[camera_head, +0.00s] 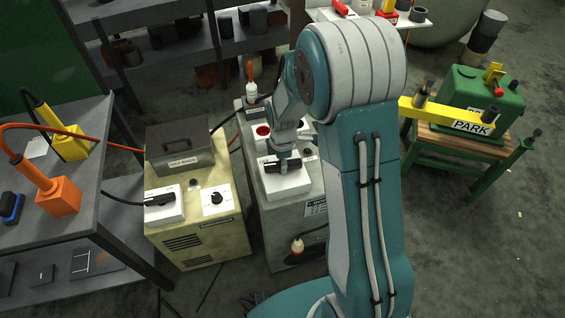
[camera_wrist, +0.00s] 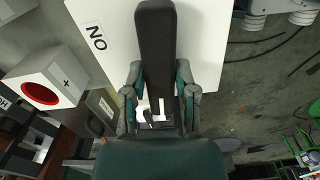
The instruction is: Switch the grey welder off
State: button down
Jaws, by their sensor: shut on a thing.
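The grey welder (camera_head: 285,228) stands in the middle of the head view, partly hidden behind my arm. A white switch plate (camera_head: 287,186) with a black lever sits on its top. My gripper (camera_head: 283,163) points down onto this plate. In the wrist view, the gripper (camera_wrist: 159,95) has a finger on each side of the black switch lever (camera_wrist: 156,45) and is shut on it. The lever lies along the white plate (camera_wrist: 205,50), beside an "ON" label (camera_wrist: 96,38). The lever's near end is partly hidden by the gripper.
A red-holed "+" socket block (camera_wrist: 50,88) is beside the plate. The yellowish welder (camera_head: 200,245) with its own black lever stands close left. A table with orange (camera_head: 58,194) and yellow blocks is farther left. A green machine (camera_head: 475,100) stands right.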

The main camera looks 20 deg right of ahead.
jog(key=shift+n, duration=0.6)
jog(key=shift+c, duration=2)
grip_release()
notch_tip(320, 180, up, 12)
jog(key=shift+w+f, duration=0.1)
